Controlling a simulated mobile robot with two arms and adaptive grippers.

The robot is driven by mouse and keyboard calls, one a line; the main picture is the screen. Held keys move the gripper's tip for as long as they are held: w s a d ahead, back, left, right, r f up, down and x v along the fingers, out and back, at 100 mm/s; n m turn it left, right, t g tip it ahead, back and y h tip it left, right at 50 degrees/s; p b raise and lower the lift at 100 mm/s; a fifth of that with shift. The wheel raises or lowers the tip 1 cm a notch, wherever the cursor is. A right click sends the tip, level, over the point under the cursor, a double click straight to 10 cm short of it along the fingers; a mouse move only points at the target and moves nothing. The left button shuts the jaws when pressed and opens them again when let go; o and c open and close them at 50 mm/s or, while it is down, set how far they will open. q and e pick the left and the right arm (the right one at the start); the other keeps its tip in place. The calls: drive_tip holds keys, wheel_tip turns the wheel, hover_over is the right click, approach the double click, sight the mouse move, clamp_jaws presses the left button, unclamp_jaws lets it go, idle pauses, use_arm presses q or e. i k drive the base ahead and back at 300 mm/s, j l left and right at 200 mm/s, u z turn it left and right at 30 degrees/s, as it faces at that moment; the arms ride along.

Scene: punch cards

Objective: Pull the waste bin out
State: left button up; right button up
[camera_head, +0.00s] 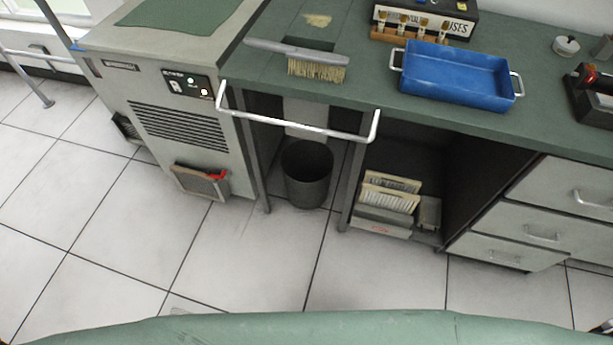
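The waste bin (307,176) is a dark, round, open-topped bin. It stands upright on the tiled floor in the narrow bay under the green counter, between two dark uprights. A white metal rail (300,128) runs across the front of that bay, above the bin. The bin's inside is dark and I cannot see any contents. Neither of my grippers is in view.
Shelved card boxes (388,196) and drawers (540,234) are to the right. A brush (300,58) and blue tray (456,75) lie on the counter (365,88). Floor (250,265) in front is clear.

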sight(308, 166)
drive_tip(key=i+j, duration=0.1)
drive_tip(key=j, duration=0.3)
drive_tip(key=i+j, duration=0.15)
drive_tip(key=j, duration=0.3)
drive_tip(key=i+j, duration=0.1)
drive_tip(key=j, duration=0.3)
drive_tip(key=i+j+z, duration=0.1)
drive_tip(key=j, duration=0.3)
drive_tip(key=i+j, duration=0.1)
drive_tip(key=j, duration=0.3)
